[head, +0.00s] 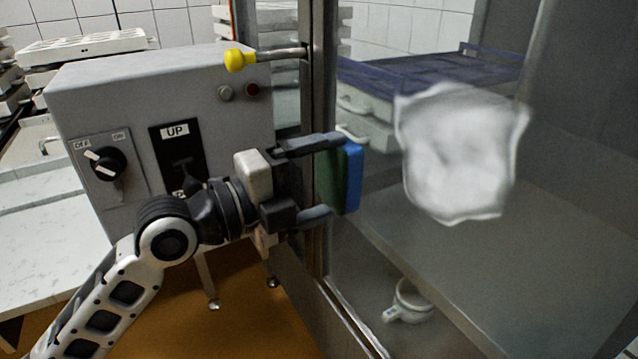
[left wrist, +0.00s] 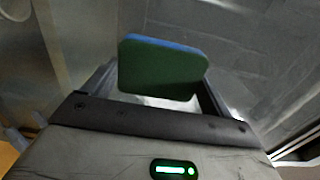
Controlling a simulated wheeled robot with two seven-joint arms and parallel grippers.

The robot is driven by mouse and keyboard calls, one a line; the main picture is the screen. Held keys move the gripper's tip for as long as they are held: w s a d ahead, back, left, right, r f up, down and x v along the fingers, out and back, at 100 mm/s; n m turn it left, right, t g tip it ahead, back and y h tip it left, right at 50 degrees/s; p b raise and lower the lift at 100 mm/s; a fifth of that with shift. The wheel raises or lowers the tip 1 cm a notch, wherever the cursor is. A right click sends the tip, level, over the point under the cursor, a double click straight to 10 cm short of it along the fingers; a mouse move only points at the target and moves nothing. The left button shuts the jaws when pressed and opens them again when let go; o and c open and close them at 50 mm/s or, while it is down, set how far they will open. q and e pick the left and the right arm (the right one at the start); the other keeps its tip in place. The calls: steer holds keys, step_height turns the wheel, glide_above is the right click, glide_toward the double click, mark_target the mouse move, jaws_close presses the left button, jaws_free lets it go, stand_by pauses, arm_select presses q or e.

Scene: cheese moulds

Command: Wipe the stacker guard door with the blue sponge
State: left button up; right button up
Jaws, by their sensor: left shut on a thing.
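The sponge (head: 350,178), blue on one side and dark green on the other, is held upright between the fingers of my left gripper (head: 330,177). Its green face fills the middle of the left wrist view (left wrist: 160,72), with a blue edge on top. The stacker guard door (head: 560,240) is a clear panel in a metal frame, right of the gripper. A cloudy white patch (head: 460,150) shows on the panel, right of and apart from the sponge. I cannot tell whether the sponge touches the panel. My right gripper is not in view.
A grey control box (head: 230,110) with a knob and an UP switch stands left of the door. A door handle with a yellow knob (head: 235,60) sticks out above my gripper. Behind the panel are blue-topped moulds (head: 430,75) and a white cup-like thing (head: 408,302).

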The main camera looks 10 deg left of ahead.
arm_select(q)
steer(key=x, duration=0.3)
steer(key=shift+r+p, duration=0.1)
steer(key=shift+p, duration=0.3)
steer(key=shift+w+d, duration=0.35)
steer(key=shift+d, duration=0.2)
steer(key=shift+w+d, duration=0.25)
steer(key=shift+d, duration=0.15)
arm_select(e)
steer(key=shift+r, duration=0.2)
arm_select(q)
steer(key=shift+x, duration=0.95)
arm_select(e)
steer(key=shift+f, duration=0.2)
